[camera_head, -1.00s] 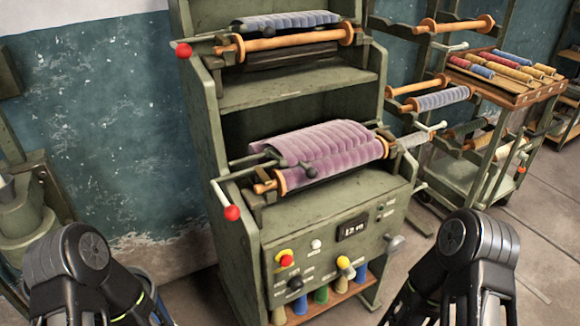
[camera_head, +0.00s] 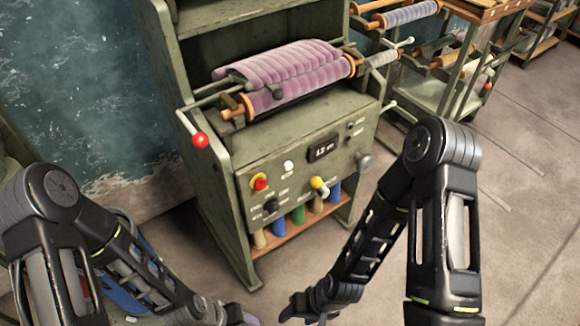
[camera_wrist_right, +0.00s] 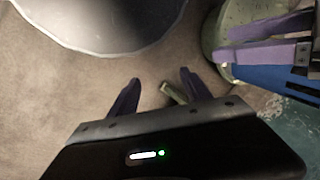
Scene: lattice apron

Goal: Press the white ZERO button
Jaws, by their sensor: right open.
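The white button (camera_head: 288,166) is on the green control panel of the machine, left of the display (camera_head: 323,148) and above right of the red button (camera_head: 260,183). Its label is too small to read. My right gripper (camera_head: 300,311) is low at the bottom edge of the head view, below the panel and apart from it. The right wrist view shows its purple fingers (camera_wrist_right: 160,90) spread, with nothing held. My left gripper (camera_head: 243,317) is partly cut off at the bottom edge; its purple fingers also show at the right of the wrist view (camera_wrist_right: 262,41).
A red-ended handle (camera_head: 200,140) sticks out at the left. The floor in front is clear.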

